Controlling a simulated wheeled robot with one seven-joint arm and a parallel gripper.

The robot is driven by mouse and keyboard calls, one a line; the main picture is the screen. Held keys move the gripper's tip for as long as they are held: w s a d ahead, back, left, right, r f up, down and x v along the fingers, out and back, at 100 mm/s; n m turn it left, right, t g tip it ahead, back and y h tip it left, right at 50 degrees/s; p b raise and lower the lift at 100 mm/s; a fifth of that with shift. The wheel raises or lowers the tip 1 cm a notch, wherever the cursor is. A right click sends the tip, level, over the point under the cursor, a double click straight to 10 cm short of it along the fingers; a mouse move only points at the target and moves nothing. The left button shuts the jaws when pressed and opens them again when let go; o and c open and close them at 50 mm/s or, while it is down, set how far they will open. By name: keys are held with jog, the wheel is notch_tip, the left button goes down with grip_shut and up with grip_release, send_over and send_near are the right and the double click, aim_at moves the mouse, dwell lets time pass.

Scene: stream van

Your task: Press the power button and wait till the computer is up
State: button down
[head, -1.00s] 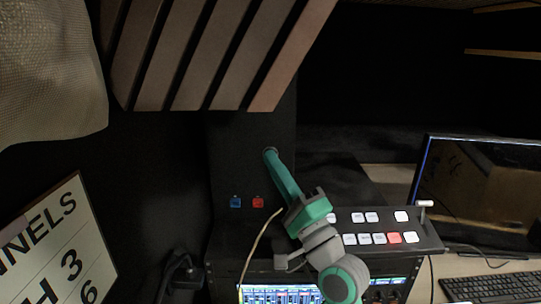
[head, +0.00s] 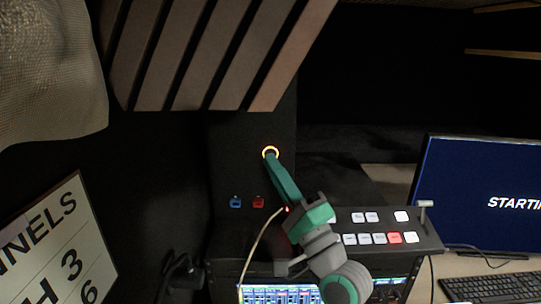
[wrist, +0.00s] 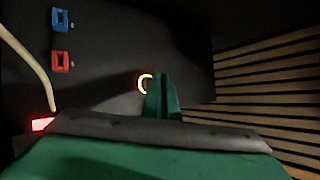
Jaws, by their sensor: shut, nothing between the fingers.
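The power button (head: 270,152) is a round button with a glowing orange-yellow ring on the dark computer case (head: 225,150). The ring also shows in the wrist view (wrist: 144,84), partly hidden behind my fingers. My gripper (head: 273,160) is shut and empty, with its tips at the lower edge of the ring. I cannot tell if they touch it. In the wrist view my gripper (wrist: 162,80) appears as a narrow green pair of fingers. The monitor (head: 480,190) at the right is lit blue with white text that begins "STARTI", cut off by the frame edge.
Blue (head: 235,201) and red (head: 258,202) ports sit below the button. A control panel (head: 432,240) with several lit keys stands to the right. A pale cable (head: 258,240) hangs near my arm. Slanted wooden slats (head: 190,60) are above. A keyboard (head: 495,288) lies at the lower right.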

jog(key=s, duration=0.5)
dwell(0.6)
dwell(0.6)
